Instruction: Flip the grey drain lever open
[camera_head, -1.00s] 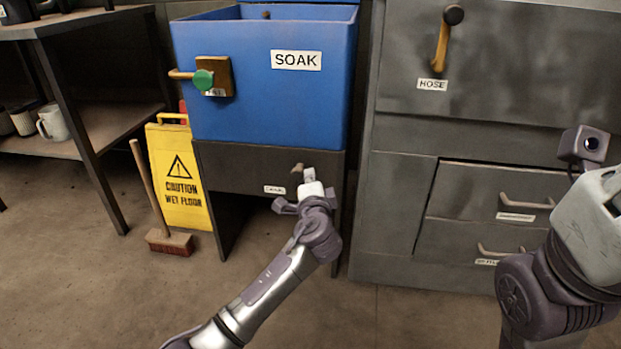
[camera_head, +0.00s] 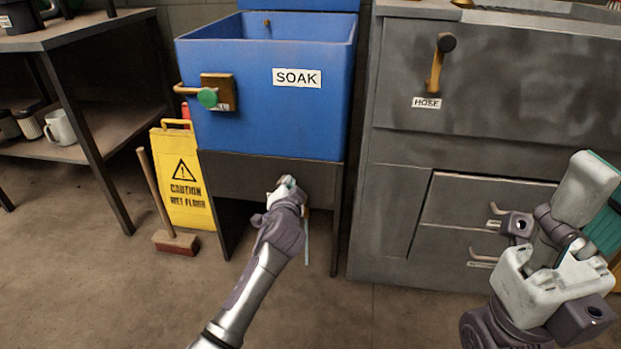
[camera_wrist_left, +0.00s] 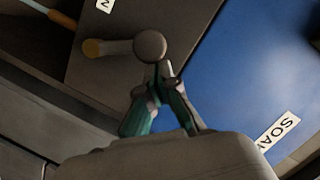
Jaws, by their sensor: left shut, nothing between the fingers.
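The drain lever shows in the left wrist view as a short arm with a round grey knob (camera_wrist_left: 150,46) and an amber end, on the dark panel under the blue tub. In the head view the lever is hidden behind my left gripper. My left gripper (camera_head: 287,182) is shut and empty in front of that panel. In the left wrist view its fingertips (camera_wrist_left: 162,72) meet at the edge of the knob; I cannot tell if they press on it. My right gripper (camera_head: 590,205) is at the right edge, partly cut off, its jaw state unclear.
The blue SOAK tub (camera_head: 265,110) has a green-knobbed handle (camera_head: 207,97). Below it, a thin pale streak (camera_head: 307,245) hangs under an orange bit, like running water. A yellow caution sign (camera_head: 182,180) and broom (camera_head: 175,241) stand left; a grey cabinet (camera_head: 395,200) stands right.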

